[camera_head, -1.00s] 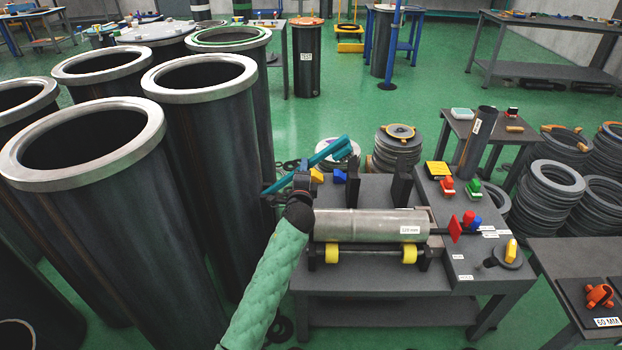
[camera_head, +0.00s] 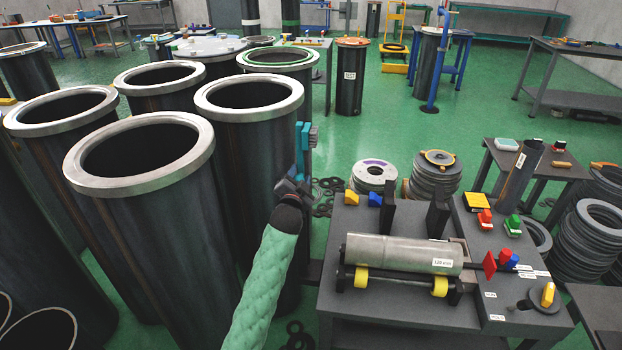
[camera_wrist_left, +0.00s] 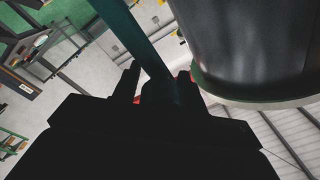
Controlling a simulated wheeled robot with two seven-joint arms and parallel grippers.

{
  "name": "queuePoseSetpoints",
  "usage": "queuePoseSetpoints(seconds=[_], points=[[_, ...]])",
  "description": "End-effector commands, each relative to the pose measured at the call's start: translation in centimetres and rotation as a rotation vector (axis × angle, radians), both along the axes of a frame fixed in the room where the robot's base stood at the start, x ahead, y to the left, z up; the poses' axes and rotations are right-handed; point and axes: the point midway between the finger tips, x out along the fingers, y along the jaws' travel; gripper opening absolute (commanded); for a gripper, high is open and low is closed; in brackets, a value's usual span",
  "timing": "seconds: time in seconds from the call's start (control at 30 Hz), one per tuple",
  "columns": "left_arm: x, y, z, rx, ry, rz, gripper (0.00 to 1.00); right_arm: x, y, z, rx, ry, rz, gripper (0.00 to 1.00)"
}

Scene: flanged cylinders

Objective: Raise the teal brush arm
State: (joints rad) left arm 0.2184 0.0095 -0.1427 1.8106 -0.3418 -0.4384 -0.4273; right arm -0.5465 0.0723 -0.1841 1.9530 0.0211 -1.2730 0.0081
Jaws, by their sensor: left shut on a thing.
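The teal brush arm (camera_head: 304,146) stands nearly upright in the head view, just left of the grey bench and close to the big dark cylinders. Its upper end has short teal and grey blocks. My left gripper (camera_head: 296,183) is at its lower part, at the end of my green-sleeved arm. In the left wrist view the teal bar (camera_wrist_left: 138,38) runs down between the fingers of my left gripper (camera_wrist_left: 158,86), which is shut on it. The bar's lower end and pivot are hidden by my gripper and arm. My right gripper is not in view.
Large open flanged cylinders (camera_head: 140,160) crowd the left side, very near the brush arm. A metal cylinder (camera_head: 395,252) lies on yellow-wheeled rollers on the bench (camera_head: 375,320). Stacked rings (camera_head: 436,180) stand behind it. Green floor is open farther back.

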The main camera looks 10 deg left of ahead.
Motion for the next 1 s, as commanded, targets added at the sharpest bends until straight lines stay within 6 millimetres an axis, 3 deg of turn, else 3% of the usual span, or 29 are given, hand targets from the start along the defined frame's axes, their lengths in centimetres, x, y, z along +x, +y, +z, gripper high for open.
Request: queuePoseSetpoints(seconds=[0.03, 0.2, 0.77, 0.8, 0.87, 1.0], points=[[0.1, 0.8, 0.7, -0.014, -0.010, 0.005, 0.02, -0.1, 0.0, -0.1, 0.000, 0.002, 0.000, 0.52], [0.1, 1.8, 0.6, -0.070, -0.010, 0.006, 0.02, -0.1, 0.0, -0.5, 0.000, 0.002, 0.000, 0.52], [0.1, 2.4, 0.3, -0.102, -0.007, 0.006, 0.01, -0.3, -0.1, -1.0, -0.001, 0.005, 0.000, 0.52], [0.1, 2.4, 0.3, -0.102, -0.007, 0.006, 0.44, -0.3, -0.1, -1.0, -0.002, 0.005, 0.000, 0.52], [0.1, 2.4, 0.2, -0.102, -0.005, 0.006, 0.56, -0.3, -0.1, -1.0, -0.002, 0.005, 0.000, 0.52], [0.1, 2.2, 0.0, -0.104, -0.002, 0.005, 0.56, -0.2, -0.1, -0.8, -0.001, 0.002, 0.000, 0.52]])
